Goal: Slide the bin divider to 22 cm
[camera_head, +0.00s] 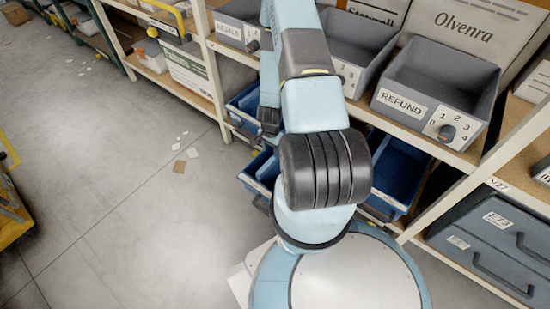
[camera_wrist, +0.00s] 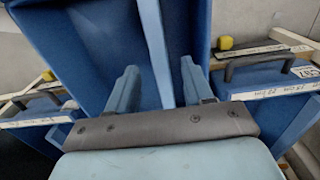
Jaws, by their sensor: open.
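In the wrist view, my gripper (camera_wrist: 159,68) is open, one pale blue finger on each side of a thin upright plate, which looks like the bin divider (camera_wrist: 153,30). Both fingers look apart from the plate, with a gap on each side. The plate stands inside a deep blue bin (camera_wrist: 75,50). The plate's lower end is hidden behind the grey gripper body. In the head view, blue bins (camera_head: 399,172) sit on the lower shelf. My arm hides the gripper and divider there.
White scale strips (camera_wrist: 265,50) with small marks, partly unreadable, run along the bins, near yellow blocks (camera_wrist: 225,43). A dark handle (camera_wrist: 270,60) sticks up at right. Above is a grey REFUND bin (camera_head: 440,82); grey cases (camera_head: 500,240) stand right. Open floor (camera_head: 110,200) lies left, with paper scraps.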

